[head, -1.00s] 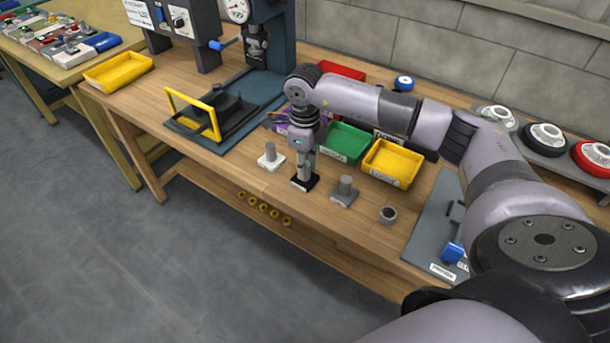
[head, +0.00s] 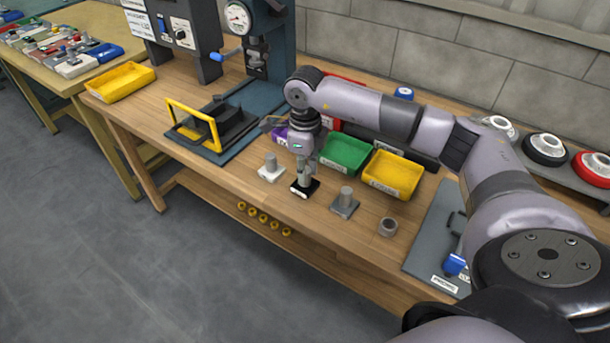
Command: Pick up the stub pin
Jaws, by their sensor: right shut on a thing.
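My right gripper (head: 306,176) points down over a small black base (head: 305,190) near the front edge of the wooden bench. It is shut on a short grey pin that stands at this base; the fingers mostly hide it. I cannot tell whether the pin has lifted off the base. A grey pin (head: 270,162) stands upright on a white base to the left. Another grey pin (head: 346,195) stands upright on a grey base to the right. Which of these is the stub pin is not readable. My left gripper is not in view.
Behind the gripper are a green bin (head: 346,152) and a yellow bin (head: 392,172). A small grey ring-like part (head: 387,227) lies to the right, before a grey mat (head: 432,245). A fixture with a yellow handle (head: 196,124) stands to the left.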

